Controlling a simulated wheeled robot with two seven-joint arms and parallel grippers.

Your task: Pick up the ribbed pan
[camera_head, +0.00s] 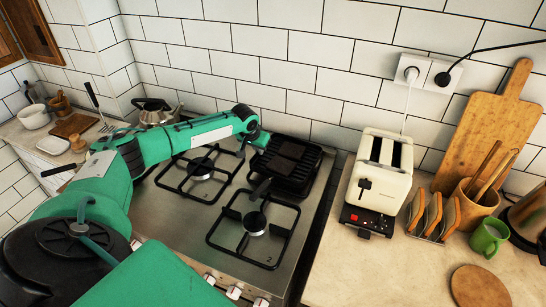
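The ribbed pan (294,181) is black and square. It sits on the back right burner of the steel stove, its dark handle (261,189) pointing toward the front left. My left arm is green and reaches in from the left across the stove. Its dark gripper (289,153) is over the pan and blends with it. I cannot tell whether its fingers are open or touch the pan. Part of the pan is hidden behind the gripper. My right gripper is not in view.
The stove (165,222) has bare grates at the front and left. A kettle (154,111) stands behind my arm. On the right counter are a cream toaster (379,178), a toast rack (432,214), a green mug (489,237) and a cutting board (487,128). The tiled wall is close behind.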

